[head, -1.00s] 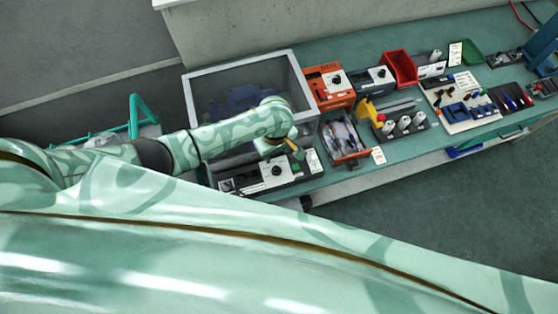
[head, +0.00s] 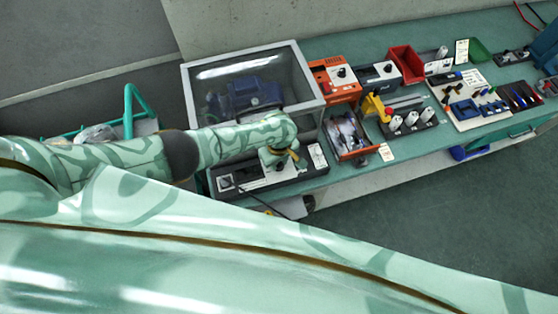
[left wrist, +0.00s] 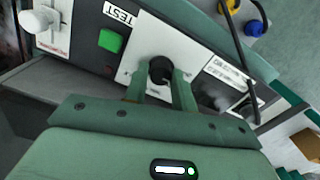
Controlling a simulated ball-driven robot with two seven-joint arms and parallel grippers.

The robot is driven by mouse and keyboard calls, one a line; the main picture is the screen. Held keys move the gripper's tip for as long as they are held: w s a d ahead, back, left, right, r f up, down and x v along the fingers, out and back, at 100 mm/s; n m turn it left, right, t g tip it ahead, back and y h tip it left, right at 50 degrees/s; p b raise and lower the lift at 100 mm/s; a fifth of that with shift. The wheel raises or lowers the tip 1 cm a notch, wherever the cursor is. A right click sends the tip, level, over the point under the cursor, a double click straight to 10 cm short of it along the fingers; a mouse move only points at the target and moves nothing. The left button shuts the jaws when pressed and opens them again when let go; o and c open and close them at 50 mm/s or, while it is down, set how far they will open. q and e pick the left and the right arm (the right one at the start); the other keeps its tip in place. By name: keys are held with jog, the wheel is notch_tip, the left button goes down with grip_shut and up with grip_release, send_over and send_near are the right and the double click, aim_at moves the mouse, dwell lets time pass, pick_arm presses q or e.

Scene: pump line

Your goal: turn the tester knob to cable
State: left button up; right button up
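The tester (head: 228,184) is a long dark box with white panels at the near left end of the bench. Its round black knob (left wrist: 160,70) sits on a white plate in the left wrist view, between a green square button (left wrist: 110,40) and a printed label I cannot read. My left gripper (left wrist: 160,78) has its two fingers on either side of the knob. The fingers look very close to it; I cannot tell whether they touch. In the head view, this gripper (head: 280,157) is low over the tester's right half. My right gripper is not in view. The knob's setting is not readable.
A clear-walled case (head: 310,85) with a blue pump stands behind the tester. An orange unit (head: 333,80) and an open parts tray (head: 370,152) are to the right. A dark cable (left wrist: 240,50) passes right of the knob. The floor in front is clear.

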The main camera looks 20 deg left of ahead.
pick_arm(q)
jog(key=c, duration=0.4)
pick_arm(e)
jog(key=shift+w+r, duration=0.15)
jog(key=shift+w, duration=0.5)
